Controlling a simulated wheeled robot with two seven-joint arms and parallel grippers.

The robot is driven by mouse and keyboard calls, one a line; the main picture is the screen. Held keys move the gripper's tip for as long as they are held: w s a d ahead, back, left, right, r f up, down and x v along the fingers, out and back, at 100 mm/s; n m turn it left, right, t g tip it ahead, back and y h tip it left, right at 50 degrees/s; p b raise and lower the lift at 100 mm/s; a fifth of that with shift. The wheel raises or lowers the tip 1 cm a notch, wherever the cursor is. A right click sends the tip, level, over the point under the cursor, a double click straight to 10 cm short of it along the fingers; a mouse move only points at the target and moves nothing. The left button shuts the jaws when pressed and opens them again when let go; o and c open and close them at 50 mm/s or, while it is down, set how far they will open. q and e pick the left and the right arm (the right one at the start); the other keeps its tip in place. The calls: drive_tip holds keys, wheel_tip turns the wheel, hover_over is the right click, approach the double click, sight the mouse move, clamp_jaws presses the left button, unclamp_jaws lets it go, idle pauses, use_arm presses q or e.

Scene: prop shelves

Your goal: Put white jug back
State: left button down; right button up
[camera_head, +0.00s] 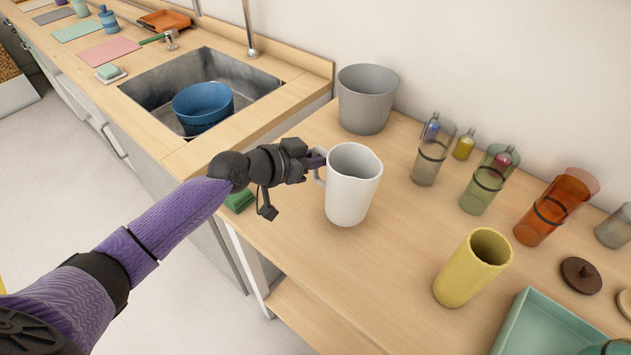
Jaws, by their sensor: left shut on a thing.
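The white jug (350,197) is upright at the left part of the wooden counter, with its handle toward the left. My left gripper (316,162) comes in from the left and is shut on the jug's handle. The fingertips are partly hidden at the handle. I cannot tell whether the jug's base touches the counter or is slightly above it. My right gripper is not clearly in view.
A grey bin (366,100) stands behind the jug by the wall. A yellow cup (472,268), tinted glasses (484,184) and a teal tray (545,330) are to the right. A sink with a blue bowl (203,104) is at left. The counter in front of the jug is clear.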

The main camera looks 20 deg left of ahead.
use_arm(q)
wheel_tip(320, 180, down, 3)
drive_tip(key=shift+r+b, duration=0.15)
drive_tip(key=shift+b, duration=0.2)
drive_tip(key=shift+r, duration=0.1)
drive_tip(key=shift+f, duration=0.2)
drive_tip(key=c, duration=0.6)
unclamp_jaws()
drive_tip(key=shift+c, duration=0.2)
